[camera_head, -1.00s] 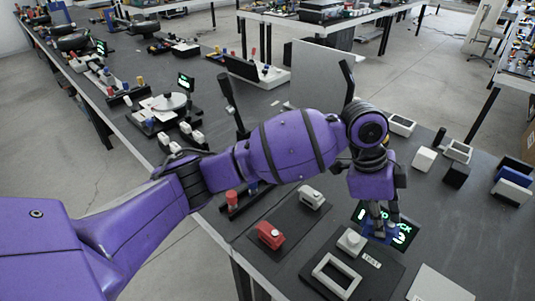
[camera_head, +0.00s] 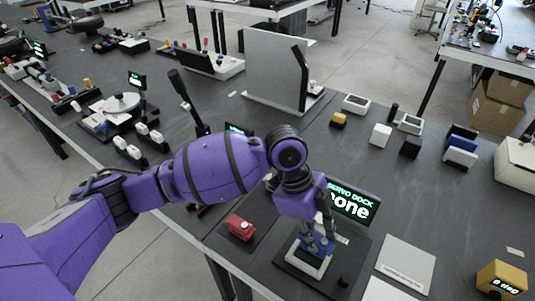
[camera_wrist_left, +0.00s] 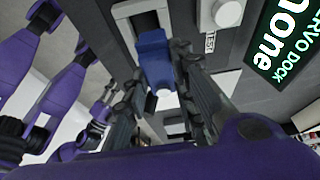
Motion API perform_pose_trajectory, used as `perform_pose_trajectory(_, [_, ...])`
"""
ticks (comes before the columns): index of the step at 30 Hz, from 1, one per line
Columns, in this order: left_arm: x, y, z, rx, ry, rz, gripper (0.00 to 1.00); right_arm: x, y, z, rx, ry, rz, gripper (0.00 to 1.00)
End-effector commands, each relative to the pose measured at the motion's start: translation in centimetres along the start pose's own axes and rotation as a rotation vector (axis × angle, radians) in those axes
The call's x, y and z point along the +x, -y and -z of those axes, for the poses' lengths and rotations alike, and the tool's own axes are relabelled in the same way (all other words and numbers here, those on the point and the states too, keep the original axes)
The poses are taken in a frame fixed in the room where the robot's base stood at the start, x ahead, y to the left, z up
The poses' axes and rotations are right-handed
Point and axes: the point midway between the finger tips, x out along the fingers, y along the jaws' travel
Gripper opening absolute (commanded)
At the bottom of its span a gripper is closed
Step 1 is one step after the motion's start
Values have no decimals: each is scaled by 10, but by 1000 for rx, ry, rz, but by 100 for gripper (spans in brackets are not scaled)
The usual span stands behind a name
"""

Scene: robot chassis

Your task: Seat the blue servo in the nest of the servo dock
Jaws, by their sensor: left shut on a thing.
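My left gripper (camera_head: 317,243) is shut on the blue servo (camera_wrist_left: 154,58), which sits between the fingers in the left wrist view. The servo dock has a dark base (camera_head: 352,262), a pale rectangular nest frame (camera_head: 300,262) and a green-lit display (camera_head: 352,204) reading "SERVO DOCK none". The gripper points down with the servo at the nest frame. The fingers and servo hide much of the nest, so I cannot tell whether the servo is inside it or just above. A pale button (camera_wrist_left: 228,12) and a TEST label (camera_wrist_left: 210,42) lie beside the nest.
A red servo (camera_head: 240,227) rests on a dark pad left of the dock. A light flat plate (camera_head: 405,263) lies to the right, and a yellow box with a display (camera_head: 501,281) stands at far right. White, black and blue blocks stand behind on the grey table.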

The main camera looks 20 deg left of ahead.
Motion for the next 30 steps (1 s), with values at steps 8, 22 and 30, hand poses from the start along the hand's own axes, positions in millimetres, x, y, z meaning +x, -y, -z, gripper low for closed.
perform_pose_trajectory(8, [12, -12, -11, 2, 2, 3, 0, 1, 1, 5, 0, -7, 1, 40])
perform_pose_trajectory(22, [37, -8, -21, 4, 2, 8, 0, 2, 1, 11, -2, -19, 3, 40])
perform_pose_trajectory(30, [39, -8, -22, 4, 2, 8, 43, 2, 1, 10, -2, -17, 3, 40])
